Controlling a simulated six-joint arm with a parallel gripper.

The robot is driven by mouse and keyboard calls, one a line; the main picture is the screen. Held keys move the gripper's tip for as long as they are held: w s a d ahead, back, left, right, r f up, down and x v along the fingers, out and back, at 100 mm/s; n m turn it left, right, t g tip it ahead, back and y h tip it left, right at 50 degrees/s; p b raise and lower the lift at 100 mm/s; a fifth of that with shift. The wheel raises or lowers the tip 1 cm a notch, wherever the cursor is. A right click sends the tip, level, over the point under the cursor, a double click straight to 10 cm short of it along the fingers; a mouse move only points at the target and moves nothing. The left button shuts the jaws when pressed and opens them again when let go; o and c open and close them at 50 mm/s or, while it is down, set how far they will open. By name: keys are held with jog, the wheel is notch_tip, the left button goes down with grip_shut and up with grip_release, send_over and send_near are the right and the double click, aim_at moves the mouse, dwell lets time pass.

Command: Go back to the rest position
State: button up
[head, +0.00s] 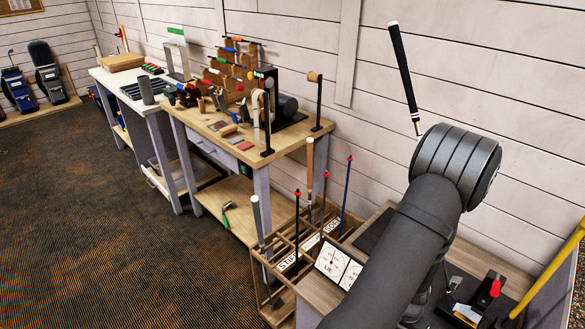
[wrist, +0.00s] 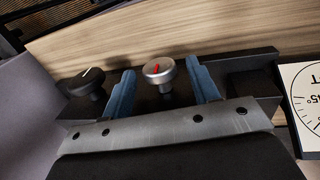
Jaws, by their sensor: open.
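My gripper (wrist: 160,76) is open, with its two blue fingers apart in the wrist view. A silver knob with a red mark (wrist: 158,70) shows between the fingers, and I see a gap on each side of it. A black knob with a white mark (wrist: 82,82) is left of the fingers. Both knobs are on a dark panel (wrist: 250,66). In the head view my dark arm reaches over the near bench at the right, and my gripper is hidden behind it.
A dial board (head: 338,264) is beside my arm, and its edge shows in the wrist view (wrist: 305,105). A divided wooden rack (head: 285,245) holds several upright clubs. A black-gripped shaft (head: 403,72) rises behind my arm. A cluttered workbench (head: 290,142) stands farther back.

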dwell(0.4)
notch_tip(320, 180, up, 16)
jog(key=w+a+r, duration=0.1)
jog(key=w+a, duration=0.1)
jog(key=f, duration=0.6)
jog(key=s+d+f, duration=0.1)
jog(key=f, duration=0.5)
jog(key=s+d+f, duration=0.1)
jog(key=f, duration=0.5)
jog(key=shift+s+d+r+y, duration=0.1)
jog(key=shift+r+y, duration=0.05)
jog(key=shift+y, duration=0.15)
jog(key=shift+t+y, duration=0.3)
jog(key=shift+t, duration=0.3)
jog(key=shift+r, duration=3.7)
